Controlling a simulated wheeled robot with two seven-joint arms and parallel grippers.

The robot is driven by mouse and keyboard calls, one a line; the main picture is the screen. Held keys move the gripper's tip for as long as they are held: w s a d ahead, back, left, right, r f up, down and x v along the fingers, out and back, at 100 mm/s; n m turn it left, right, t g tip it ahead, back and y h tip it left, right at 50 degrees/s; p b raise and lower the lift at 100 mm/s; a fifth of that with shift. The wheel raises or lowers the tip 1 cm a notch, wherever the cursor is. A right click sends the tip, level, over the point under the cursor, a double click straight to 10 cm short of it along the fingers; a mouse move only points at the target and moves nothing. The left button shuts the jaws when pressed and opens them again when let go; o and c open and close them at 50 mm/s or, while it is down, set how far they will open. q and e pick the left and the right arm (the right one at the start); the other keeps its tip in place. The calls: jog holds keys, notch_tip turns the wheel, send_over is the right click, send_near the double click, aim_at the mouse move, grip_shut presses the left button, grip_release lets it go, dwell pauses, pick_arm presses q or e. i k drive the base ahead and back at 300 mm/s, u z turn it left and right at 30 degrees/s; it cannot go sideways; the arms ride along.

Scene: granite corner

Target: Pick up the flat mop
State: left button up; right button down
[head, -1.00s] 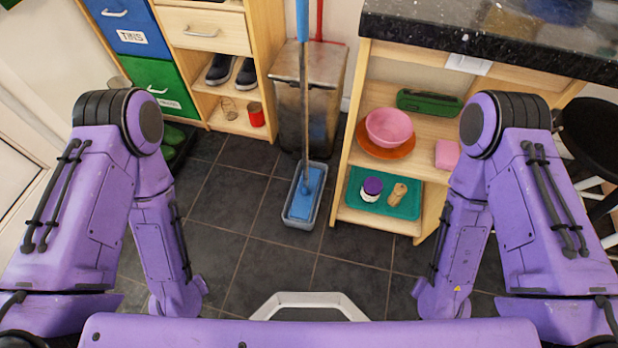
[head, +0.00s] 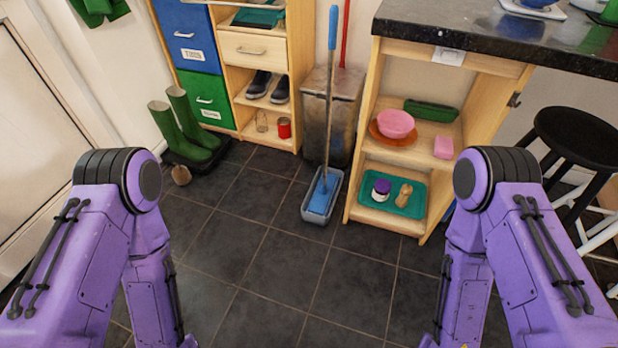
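The flat mop (head: 329,110) stands nearly upright in the head view. It has a blue grip at the top, a thin metal-coloured pole and a blue flat head (head: 322,196). The head rests in a grey tray-like bucket (head: 333,208) on the dark tiled floor, left of the counter's shelves. My two purple arms hang down at the left and right of the view, well apart from the mop. Both grippers are out of the picture below.
A grey bin (head: 343,120) with a red pole stands behind the mop. The granite counter (head: 480,40) with open shelves is on the right, beside a black stool (head: 580,137). Green boots (head: 190,130) stand on the left. The floor (head: 270,270) in front is clear.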

aim_at(319, 203)
jog(key=u, duration=1)
jog(key=i, duration=1.05)
jog(key=z, duration=2.7)
